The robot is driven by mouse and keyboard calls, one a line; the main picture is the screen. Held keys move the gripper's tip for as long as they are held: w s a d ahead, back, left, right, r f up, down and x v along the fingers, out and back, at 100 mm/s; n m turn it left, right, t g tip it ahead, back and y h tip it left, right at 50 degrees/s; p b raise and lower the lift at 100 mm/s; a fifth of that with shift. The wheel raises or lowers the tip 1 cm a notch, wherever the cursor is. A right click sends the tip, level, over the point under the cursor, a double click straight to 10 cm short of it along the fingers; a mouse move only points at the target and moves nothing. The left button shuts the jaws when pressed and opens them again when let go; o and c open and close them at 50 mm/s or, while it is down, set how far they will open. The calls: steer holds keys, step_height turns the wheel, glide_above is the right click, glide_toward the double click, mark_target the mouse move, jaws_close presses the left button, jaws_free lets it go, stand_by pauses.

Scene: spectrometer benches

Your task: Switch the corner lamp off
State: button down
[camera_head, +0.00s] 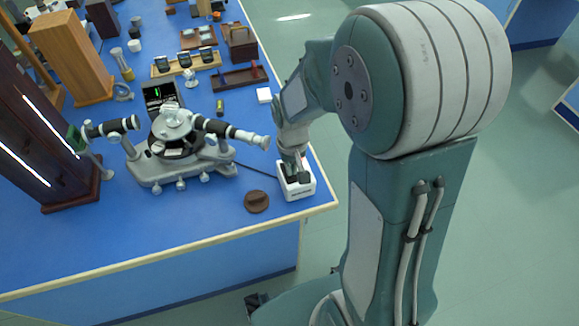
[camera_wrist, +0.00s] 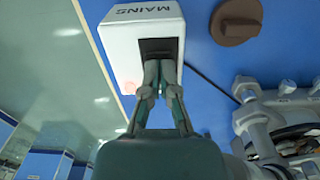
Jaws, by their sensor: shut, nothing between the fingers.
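A white box (camera_head: 300,191) stands at the near right corner of the blue bench. In the wrist view it (camera_wrist: 124,50) bears the word MAINS and has a dark recess, with a faint reddish spot on its edge. My gripper (camera_wrist: 160,72) is shut and empty, its fingertips at the recess; I cannot tell whether they touch the switch, which they hide. In the head view my gripper (camera_head: 296,168) comes down onto the box from above. At the left, a tall dark wooden housing (camera_head: 42,130) holds bright white tubes. I cannot tell whether that is the corner lamp.
A grey spectrometer (camera_head: 180,150) with two telescopes stands left of the box. A brown round knob-like piece (camera_head: 257,201) lies beside the box, also in the wrist view (camera_wrist: 236,20). A dark cable (camera_head: 252,170) runs from the box. Open floor lies right of the bench.

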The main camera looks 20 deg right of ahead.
steer(key=shift+f, duration=0.1)
steer(key=shift+r, duration=3.5)
steer(key=s+r+t, duration=0.5)
steer(key=s+r, duration=0.8)
steer(key=s, duration=0.1)
steer(key=shift+t, duration=0.3)
steer(key=shift+s, duration=0.1)
